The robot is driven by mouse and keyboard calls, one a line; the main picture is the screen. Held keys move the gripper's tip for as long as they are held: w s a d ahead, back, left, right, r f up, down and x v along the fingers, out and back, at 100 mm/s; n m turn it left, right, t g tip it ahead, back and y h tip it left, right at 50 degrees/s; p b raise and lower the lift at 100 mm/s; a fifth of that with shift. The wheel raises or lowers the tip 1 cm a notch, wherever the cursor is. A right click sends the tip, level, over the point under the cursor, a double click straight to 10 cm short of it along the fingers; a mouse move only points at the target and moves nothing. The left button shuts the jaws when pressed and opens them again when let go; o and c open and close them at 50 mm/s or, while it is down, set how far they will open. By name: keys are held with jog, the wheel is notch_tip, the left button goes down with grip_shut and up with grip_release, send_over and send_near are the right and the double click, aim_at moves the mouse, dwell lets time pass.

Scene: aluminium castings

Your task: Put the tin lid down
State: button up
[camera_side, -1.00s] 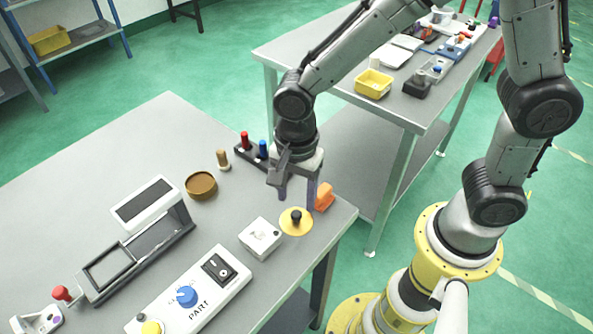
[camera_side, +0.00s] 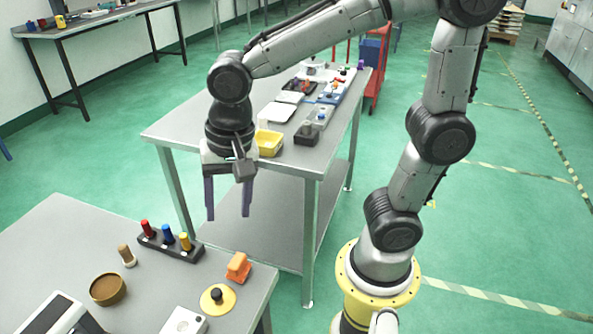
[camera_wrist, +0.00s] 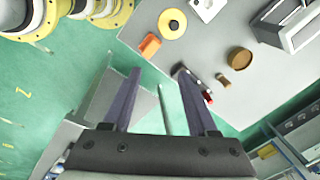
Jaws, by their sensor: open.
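The tin lid (camera_side: 222,305), a yellow disc with a black knob, lies flat on the grey table near its right edge. It also shows in the wrist view (camera_wrist: 171,31). The round brown tin (camera_side: 108,289) stands apart from it to the left, its top showing, and also appears in the wrist view (camera_wrist: 240,61). My gripper (camera_side: 228,213) is open and empty, raised clear of the lid. Its two purple fingers (camera_wrist: 159,75) point down in the side view, with nothing between them.
An orange block (camera_side: 238,267) sits just behind the lid. A black rack (camera_side: 170,245) with red, blue and yellow pegs stands at the table's back edge, beside a small brown-topped peg (camera_side: 126,256). A white box (camera_side: 184,322) is in front of the lid.

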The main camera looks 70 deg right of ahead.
jog(key=s+d+r+n+t, duration=0.3)
jog(key=s+d+n+t, duration=0.1)
jog(key=s+d+n, duration=0.6)
jog(key=shift+n+h, duration=0.3)
